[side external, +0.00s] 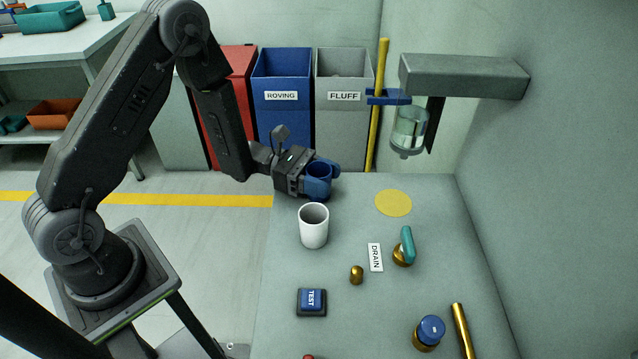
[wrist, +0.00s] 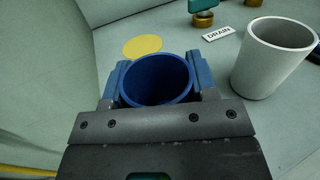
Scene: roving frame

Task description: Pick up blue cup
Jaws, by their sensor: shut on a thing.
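The blue cup (side external: 318,178) is upright between the fingers of my gripper (side external: 322,178), near the far left corner of the work surface. In the wrist view, the open top of the blue cup (wrist: 156,80) faces up between two blue fingers, and it looks empty. My gripper (wrist: 157,82) is shut on the cup from its sides. I cannot tell whether the cup's base touches the surface. A white cup (side external: 313,226) stands close by, nearer the front, and it also shows at the right of the wrist view (wrist: 268,60).
A yellow disc (side external: 393,203) lies flat right of the cup. A glass vessel (side external: 410,130) hangs from a grey bracket (side external: 465,76). A teal-handled valve (side external: 406,246), DRAIN label (side external: 375,257), brass knob (side external: 356,274) and TEST button (side external: 311,301) are nearer the front. Bins stand behind.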

